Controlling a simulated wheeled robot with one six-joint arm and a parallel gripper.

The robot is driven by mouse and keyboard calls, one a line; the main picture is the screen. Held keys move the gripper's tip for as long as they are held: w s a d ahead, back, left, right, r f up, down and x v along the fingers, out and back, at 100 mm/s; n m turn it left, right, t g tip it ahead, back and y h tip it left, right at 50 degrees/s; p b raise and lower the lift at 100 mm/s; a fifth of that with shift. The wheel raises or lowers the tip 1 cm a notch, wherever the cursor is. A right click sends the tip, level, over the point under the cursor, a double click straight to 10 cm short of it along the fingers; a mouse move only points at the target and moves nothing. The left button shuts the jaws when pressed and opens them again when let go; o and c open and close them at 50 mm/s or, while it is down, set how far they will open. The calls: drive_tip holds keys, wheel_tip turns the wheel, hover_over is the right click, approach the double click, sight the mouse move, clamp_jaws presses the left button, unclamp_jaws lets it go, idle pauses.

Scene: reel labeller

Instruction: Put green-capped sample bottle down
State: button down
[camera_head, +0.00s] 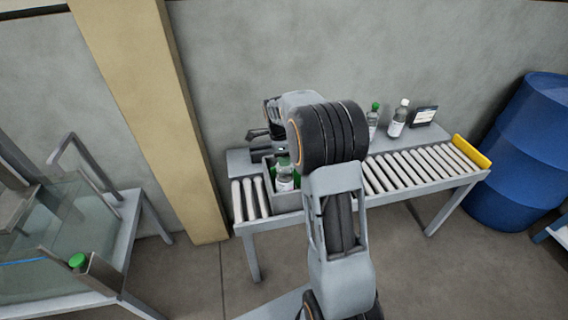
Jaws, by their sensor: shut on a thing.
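My gripper (268,145) is partly hidden behind my own wrist, above a grey open box on the roller conveyor. A clear green-capped sample bottle (285,180) with a white label stands upright at the box, just below and right of the visible gripper parts. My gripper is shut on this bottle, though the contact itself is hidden. The grey box (287,202) has green parts inside, too small to make out. Whether the bottle's base touches the box floor cannot be seen.
Another green-capped bottle (373,117), a white-capped bottle (397,121) and a dark framed panel (423,116) stand on the ledge behind the rollers (418,165). A yellow end stop (471,152) and blue drum (530,150) are at right. A glass-sided stand (60,235) is at left.

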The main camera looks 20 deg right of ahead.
drive_tip(key=shift+f, duration=1.45)
drive_tip(key=c, duration=0.8)
unclamp_jaws()
drive_tip(key=r, duration=0.7)
drive_tip(key=a+r+p, duration=0.1)
drive_tip(key=r, duration=0.2)
drive_tip(key=shift+w+a+r, duration=0.1)
drive_tip(key=shift+w+r, duration=0.2)
drive_tip(key=shift+r, duration=0.05)
drive_tip(key=s+a+r+n+t, duration=0.2)
drive_tip(key=s+a+r+n, duration=0.25)
drive_tip(key=s+n, duration=0.5)
drive_tip(key=s+a+f+n, duration=0.1)
drive_tip(key=s+n, duration=0.3)
drive_tip(key=s+a+f+n+t, duration=0.1)
drive_tip(key=s+a+f+n, duration=0.1)
drive_tip(key=s+n, duration=0.2)
drive_tip(key=s+a+f+n+y, duration=0.1)
drive_tip(key=s+a+n, duration=0.1)
drive_tip(key=s+n, duration=0.3)
drive_tip(key=shift+f+t, duration=0.3)
drive_tip(key=shift+f, duration=0.1)
